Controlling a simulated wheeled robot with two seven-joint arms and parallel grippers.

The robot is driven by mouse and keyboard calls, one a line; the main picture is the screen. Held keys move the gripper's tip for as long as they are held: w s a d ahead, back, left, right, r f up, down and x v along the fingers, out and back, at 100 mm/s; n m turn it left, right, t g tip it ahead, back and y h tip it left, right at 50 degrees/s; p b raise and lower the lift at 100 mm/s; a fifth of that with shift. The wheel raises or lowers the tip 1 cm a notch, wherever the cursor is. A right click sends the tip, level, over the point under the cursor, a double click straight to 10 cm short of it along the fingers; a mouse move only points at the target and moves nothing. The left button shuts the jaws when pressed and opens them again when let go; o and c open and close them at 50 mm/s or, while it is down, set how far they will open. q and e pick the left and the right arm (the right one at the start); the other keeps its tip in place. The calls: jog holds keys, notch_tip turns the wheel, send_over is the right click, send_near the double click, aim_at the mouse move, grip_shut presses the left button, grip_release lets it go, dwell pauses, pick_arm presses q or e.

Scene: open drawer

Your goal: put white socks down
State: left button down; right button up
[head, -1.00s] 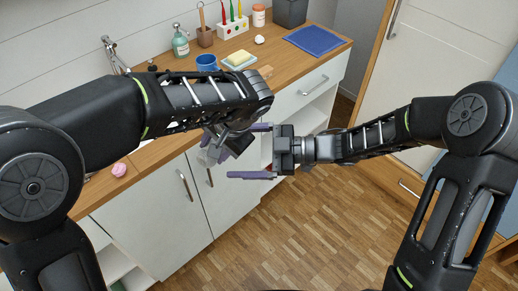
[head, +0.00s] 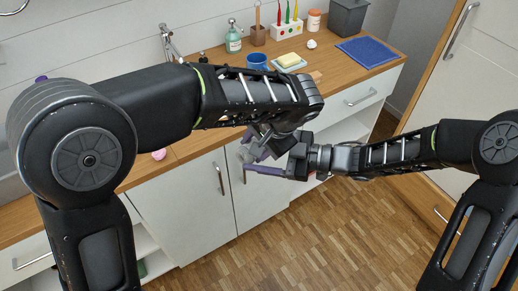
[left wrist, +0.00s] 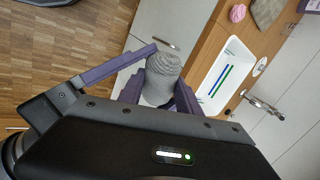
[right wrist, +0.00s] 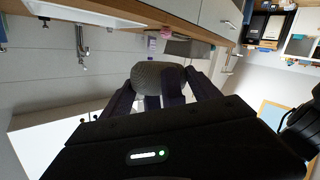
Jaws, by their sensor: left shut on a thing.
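A grey knitted bundle (left wrist: 162,76), seemingly the rolled socks, is gripped between the purple fingers of my left gripper (left wrist: 158,94) in the left wrist view. It looks grey rather than white. In the right wrist view the same bundle (right wrist: 158,75) shows at the fingertips of my right gripper (right wrist: 162,88). The right fingers are spread apart on either side of it, and I cannot tell whether they touch it. In the head view the right gripper (head: 250,155) overlaps the left one, in front of the white cabinet doors. The left arm hides most of the bundle there.
The wooden counter (head: 345,85) holds a blue mug (head: 256,62), a sponge on a dish (head: 289,61), a soap bottle (head: 233,40), a small white ball (head: 311,44) and a blue cloth (head: 368,52). A pink ball (head: 159,154) lies near the sink (left wrist: 222,78). The wooden floor (head: 290,245) is clear.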

jog(key=c, duration=0.7)
pick_arm(q)
jog(key=c, duration=0.7)
grip_release()
jog(key=shift+c, duration=0.2)
pick_arm(e)
jog(key=shift+c, duration=0.8)
pick_arm(q)
jog(key=shift+r, duration=0.1)
jog(key=v, duration=1.2)
